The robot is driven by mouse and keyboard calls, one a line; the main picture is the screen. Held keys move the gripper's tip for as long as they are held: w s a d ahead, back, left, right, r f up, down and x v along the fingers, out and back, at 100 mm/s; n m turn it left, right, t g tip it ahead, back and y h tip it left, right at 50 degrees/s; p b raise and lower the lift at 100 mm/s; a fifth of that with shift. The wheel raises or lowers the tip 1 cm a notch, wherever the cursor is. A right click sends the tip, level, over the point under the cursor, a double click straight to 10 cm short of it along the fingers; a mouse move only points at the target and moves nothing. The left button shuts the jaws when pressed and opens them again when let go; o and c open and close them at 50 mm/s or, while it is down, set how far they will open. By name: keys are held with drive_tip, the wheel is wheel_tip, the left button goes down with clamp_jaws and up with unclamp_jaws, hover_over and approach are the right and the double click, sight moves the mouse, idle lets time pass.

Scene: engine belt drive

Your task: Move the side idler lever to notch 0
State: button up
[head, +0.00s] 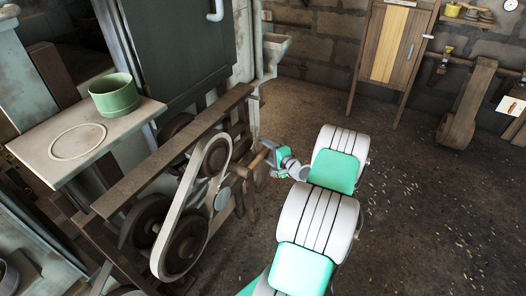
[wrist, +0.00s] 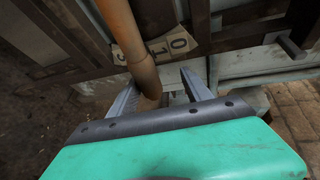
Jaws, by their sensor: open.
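The side idler lever is a round wooden handle (head: 256,159) sticking out from the right side of the belt drive. In the wrist view the lever (wrist: 126,42) runs from the top edge down between my fingers. A pale notch plate (wrist: 182,42) shows the digits 0 and 1. The lever crosses left of the 1, on the side away from the 0, and hides part of the plate. My gripper (wrist: 158,78) is open, with one finger on each side of the lever, closer to the left finger. Contact cannot be told. In the head view my gripper (head: 270,158) is at the lever's outer end.
A pale belt (head: 188,205) loops over dark pulleys left of the lever. A green cup (head: 115,95) stands on a pale board (head: 58,150). A wooden cabinet (head: 396,45) stands at the back. The floor (head: 425,205) to the right is mostly clear.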

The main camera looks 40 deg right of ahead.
drive_tip(key=shift+g, duration=0.3)
drive_tip(key=w+f, duration=0.2)
drive_tip(key=w, duration=0.1)
drive_tip(key=w+f, duration=0.1)
drive_tip(key=w, duration=0.1)
drive_tip(key=shift+a+f, duration=0.35)
drive_tip(key=shift+f, duration=0.05)
drive_tip(key=shift+s+r, duration=0.7)
drive_tip(key=shift+s, duration=0.15)
drive_tip(key=shift+c, duration=0.5)
drive_tip(key=shift+d+f, duration=0.15)
drive_tip(key=shift+c, duration=0.8)
drive_tip(key=shift+s, duration=0.1)
drive_tip(key=shift+c, duration=1.4)
clamp_jaws()
drive_tip(key=shift+a, duration=0.3)
